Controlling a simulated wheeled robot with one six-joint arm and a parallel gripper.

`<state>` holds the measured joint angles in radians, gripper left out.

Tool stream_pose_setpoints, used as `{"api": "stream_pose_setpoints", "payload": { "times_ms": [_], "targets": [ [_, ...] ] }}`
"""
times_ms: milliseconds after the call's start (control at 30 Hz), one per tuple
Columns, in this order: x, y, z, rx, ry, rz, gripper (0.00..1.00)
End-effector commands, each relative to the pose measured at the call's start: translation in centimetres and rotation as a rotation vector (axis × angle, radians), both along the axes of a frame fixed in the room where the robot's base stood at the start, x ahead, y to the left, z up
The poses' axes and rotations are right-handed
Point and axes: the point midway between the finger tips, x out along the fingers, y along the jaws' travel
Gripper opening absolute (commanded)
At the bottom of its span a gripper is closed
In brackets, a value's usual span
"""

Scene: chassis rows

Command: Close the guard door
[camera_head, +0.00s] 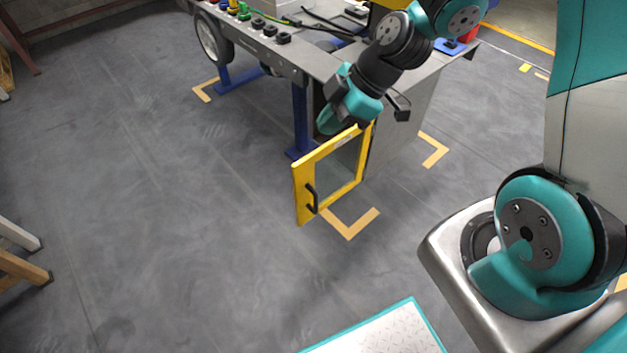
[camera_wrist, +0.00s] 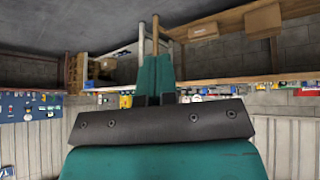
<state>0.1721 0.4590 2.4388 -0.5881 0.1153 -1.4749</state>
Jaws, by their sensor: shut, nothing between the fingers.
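The guard door (camera_head: 298,186) is a yellow frame with a clear panel and a black handle (camera_head: 311,197). In the head view it stands swung open, out from the side of the grey machine cart (camera_head: 400,120). My gripper (camera_head: 328,122) is at the upper left of the door, near its top edge. I cannot tell whether it touches the door. In the wrist view the teal fingers (camera_wrist: 153,75) lie together, shut, with nothing seen between them. The door does not show in the wrist view.
The cart has blue legs (camera_head: 301,115), a wheel (camera_head: 208,38) and several fittings and cables on top. Orange corner marks (camera_head: 350,225) lie on the floor around it. The grey floor (camera_head: 150,190) left of the door is clear. Wooden legs (camera_head: 22,268) stand at the left edge.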

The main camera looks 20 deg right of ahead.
Motion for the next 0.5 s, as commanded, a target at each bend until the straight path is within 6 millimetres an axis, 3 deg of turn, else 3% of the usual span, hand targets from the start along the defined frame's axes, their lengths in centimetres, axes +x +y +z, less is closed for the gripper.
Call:
{"api": "stream_pose_setpoints", "payload": {
  "times_ms": [33,100,200,300,500],
  "targets": [
    [0.7,-1.4,-4.6,-0.003,-0.047,0.032,0.0],
    [1.6,-3.1,-8.3,-0.024,-0.138,0.091,0.0],
    [2.1,-5.0,-12.3,-0.059,-0.237,0.156,0.0],
    [2.3,-6.2,-14.7,-0.091,-0.3,0.198,0.0],
    [2.7,-6.3,-16.6,-0.114,-0.34,0.232,0.0]
  ]
}}
